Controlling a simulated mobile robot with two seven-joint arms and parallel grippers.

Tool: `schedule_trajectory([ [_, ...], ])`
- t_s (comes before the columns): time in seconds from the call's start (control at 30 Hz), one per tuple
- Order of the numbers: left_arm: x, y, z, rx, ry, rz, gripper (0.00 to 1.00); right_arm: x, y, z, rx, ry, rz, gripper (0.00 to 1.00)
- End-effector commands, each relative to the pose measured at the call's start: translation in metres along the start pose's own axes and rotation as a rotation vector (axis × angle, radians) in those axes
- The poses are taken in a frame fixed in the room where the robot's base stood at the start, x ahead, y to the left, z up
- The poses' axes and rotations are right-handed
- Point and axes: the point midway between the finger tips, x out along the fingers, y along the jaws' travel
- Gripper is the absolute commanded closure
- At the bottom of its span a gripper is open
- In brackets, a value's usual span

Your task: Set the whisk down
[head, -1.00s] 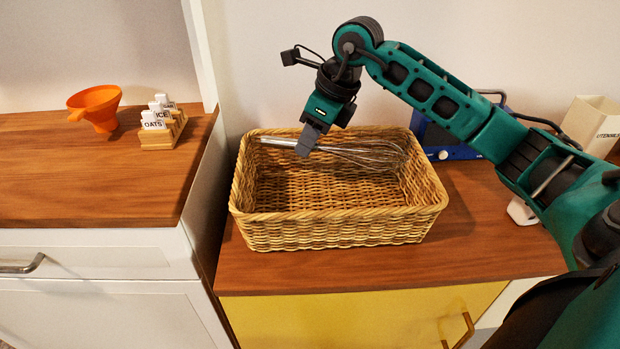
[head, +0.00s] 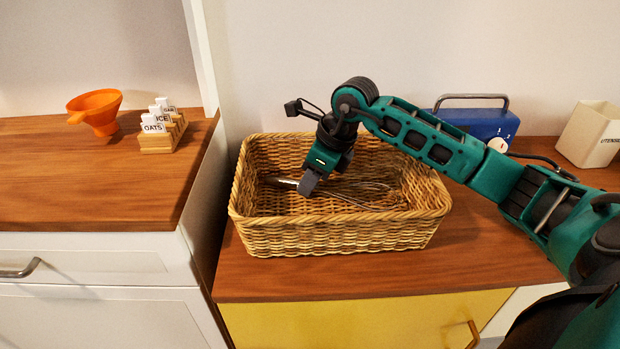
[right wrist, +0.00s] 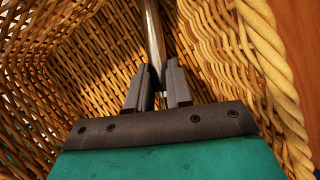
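The whisk (head: 365,188) is down inside the wicker basket (head: 340,240), lying roughly left to right with its wires to the right. My right gripper (head: 307,190) reaches into the basket from above, at the whisk's handle. In the right wrist view, the two fingers of the gripper (right wrist: 160,80) close on the metal handle of the whisk (right wrist: 153,40), with woven wicker around it. I cannot tell whether the whisk touches the basket floor. My left gripper is not in view.
The basket stands on a wooden counter (head: 290,287). A blue appliance (head: 475,125) and a cream utensil holder (head: 592,135) stand at the back right. On the left counter are an orange funnel (head: 97,110) and a wooden label rack (head: 160,143).

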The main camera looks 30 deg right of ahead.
Motion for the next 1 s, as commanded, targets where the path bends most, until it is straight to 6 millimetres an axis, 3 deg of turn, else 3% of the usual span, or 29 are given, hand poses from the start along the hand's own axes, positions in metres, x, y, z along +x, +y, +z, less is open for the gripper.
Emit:
schedule_trajectory([
  [0.27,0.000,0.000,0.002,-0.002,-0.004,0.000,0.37,0.000,0.000,0.000,0.000,0.000,0.000,0.54],
  [0.57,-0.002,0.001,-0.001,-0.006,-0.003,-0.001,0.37,-0.004,0.000,0.002,0.000,0.000,0.000,0.54],
  [0.67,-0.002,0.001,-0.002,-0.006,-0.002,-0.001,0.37,-0.015,-0.001,0.002,-0.001,-0.002,-0.004,0.54],
  [1.0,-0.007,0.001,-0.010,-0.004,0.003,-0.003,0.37,-0.087,-0.001,0.002,-0.001,-0.001,-0.004,0.54],
])
